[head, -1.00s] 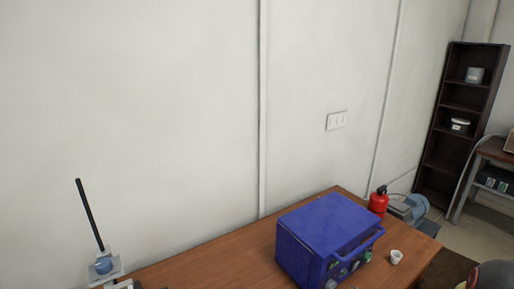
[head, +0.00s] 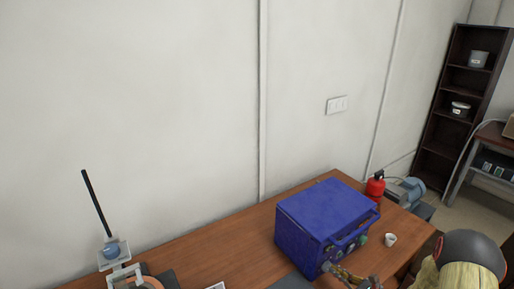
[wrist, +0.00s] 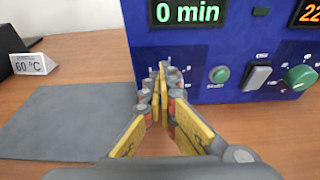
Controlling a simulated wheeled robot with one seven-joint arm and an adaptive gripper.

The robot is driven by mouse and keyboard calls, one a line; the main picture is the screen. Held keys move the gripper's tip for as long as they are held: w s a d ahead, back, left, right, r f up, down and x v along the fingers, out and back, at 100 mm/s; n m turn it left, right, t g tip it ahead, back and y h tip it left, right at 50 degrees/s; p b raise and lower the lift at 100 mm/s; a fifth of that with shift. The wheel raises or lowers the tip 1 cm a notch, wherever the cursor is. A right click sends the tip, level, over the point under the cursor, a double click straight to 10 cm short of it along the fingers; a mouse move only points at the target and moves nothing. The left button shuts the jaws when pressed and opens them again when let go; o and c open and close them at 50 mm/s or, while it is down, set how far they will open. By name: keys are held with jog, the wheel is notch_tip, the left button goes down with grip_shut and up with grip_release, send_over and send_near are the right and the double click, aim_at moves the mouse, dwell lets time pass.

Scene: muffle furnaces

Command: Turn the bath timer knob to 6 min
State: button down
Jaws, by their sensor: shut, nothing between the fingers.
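The blue bath unit (head: 325,215) stands on the wooden table, and its front also fills the top of the wrist view (wrist: 240,50). Its green display (wrist: 187,12) reads "0 min". My gripper (wrist: 163,72) is shut, its yellow fingertips together at the front panel below that display. The timer knob is mostly or wholly hidden behind the fingertips, and I cannot tell whether they touch it. In the head view my gripper (head: 328,268) is at the unit's lower front. To the right on the panel are a green start button (wrist: 219,75), a grey switch (wrist: 257,78) and a green knob (wrist: 300,77).
A grey mat (wrist: 70,120) lies left of the unit, with a "60 °C" sign (wrist: 33,64) behind it. A white cup (head: 390,240) and a red extinguisher (head: 375,187) stand to the unit's right. A clamp stand (head: 112,250) is at far left.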

jog(key=shift+w+a, duration=0.55)
jog(key=shift+w, duration=0.3)
jog(key=shift+w, duration=0.1)
jog(key=shift+w+d+r+b, duration=0.15)
jog(key=shift+b, duration=0.2)
jog(key=shift+w+d+r+b, duration=0.1)
jog(key=shift+w+d+b, duration=0.25)
jog(key=shift+d, duration=0.25)
jog(key=shift+w+d, duration=0.25)
jog(key=shift+w+d+f+b, duration=0.15)
jog(key=shift+d+f+b, duration=0.05)
jog(key=shift+b, duration=0.25)
jog(key=shift+r, duration=0.15)
